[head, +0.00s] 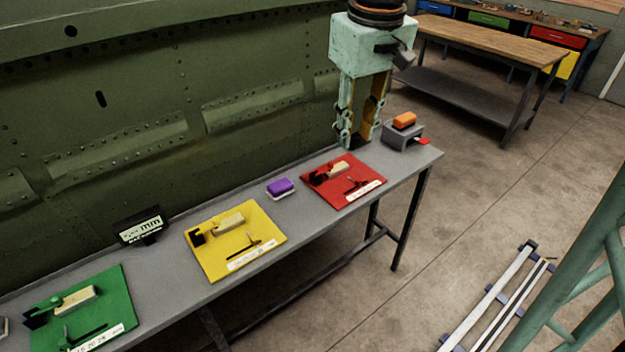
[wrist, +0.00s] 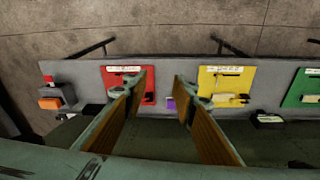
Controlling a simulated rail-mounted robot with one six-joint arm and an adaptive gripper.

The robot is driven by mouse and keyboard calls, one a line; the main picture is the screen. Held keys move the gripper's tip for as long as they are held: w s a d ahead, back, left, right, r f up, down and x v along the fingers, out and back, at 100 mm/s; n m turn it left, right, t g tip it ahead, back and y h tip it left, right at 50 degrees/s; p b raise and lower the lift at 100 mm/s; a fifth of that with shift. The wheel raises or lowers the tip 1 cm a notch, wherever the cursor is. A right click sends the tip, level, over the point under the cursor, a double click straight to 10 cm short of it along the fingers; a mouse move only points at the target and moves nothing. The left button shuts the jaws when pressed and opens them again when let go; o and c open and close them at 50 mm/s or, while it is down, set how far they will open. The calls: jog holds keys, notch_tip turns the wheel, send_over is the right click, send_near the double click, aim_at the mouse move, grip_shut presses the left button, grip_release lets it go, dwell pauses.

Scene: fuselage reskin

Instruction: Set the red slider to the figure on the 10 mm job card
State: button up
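The red board (head: 340,191) lies near the right end of the grey bench, with a cream block, a dark slider part (head: 358,186) and a white scale strip (head: 362,195) along its front edge. The strip's figures are too small to read. The board also shows in the wrist view (wrist: 117,78). A black card stand (head: 141,228) at the bench's back shows "mm" on its face; its number is unclear. My gripper (head: 359,142) hangs pointing down above the bench's back edge, behind the red board. In the wrist view its fingers (wrist: 160,90) are wide apart with nothing between them.
A yellow board (head: 218,262) and a green board (head: 78,294) lie farther left. A purple block (head: 280,187) sits between red and yellow. A grey box (head: 403,138) with an orange block (head: 404,120) stands at the right end. The green fuselage wall (head: 150,110) runs behind.

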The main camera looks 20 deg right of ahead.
jog(key=w+d+f+g+p, duration=0.1)
jog(key=w+d+f+p, duration=0.15)
jog(key=w, duration=0.25)
jog(key=w+d+f+p, duration=0.1)
jog(key=w+d+f, duration=0.3)
jog(key=w, duration=0.2)
jog(key=n+g+p, duration=0.1)
jog(key=n+p, duration=0.1)
jog(key=p, duration=0.1)
send_over(359, 180)
notch_tip(359, 180, down, 12)
jog(key=shift+f, duration=0.15)
jog(key=shift+f, duration=6.85)
jog(key=shift+c, duration=0.9)
grip_shut()
